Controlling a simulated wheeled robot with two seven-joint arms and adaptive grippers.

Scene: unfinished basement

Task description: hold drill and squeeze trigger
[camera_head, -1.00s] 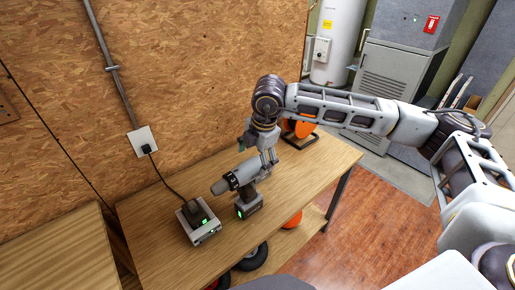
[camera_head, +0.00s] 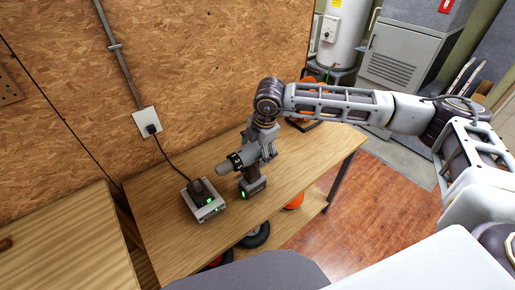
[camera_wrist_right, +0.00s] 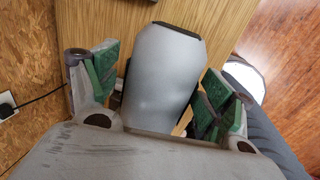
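The grey cordless drill (camera_head: 231,163) stands upright on its battery on the wooden workbench, its nose pointing left. A green light shows on the battery. My right gripper (camera_head: 261,152) is at the rear of the drill's body from above. In the right wrist view, the drill's grey housing (camera_wrist_right: 163,75) lies between the green-padded fingers of my right gripper (camera_wrist_right: 160,84). The fingers are spread, with a gap visible at the left pad; contact on the right is unclear. The trigger is hidden. My left gripper is not in view.
A charger (camera_head: 204,199) with a battery sits left of the drill, its cord running to a wall outlet (camera_head: 147,121). An orange object (camera_head: 306,121) is behind my right arm at the bench's far end. The bench's right part (camera_head: 320,155) is clear.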

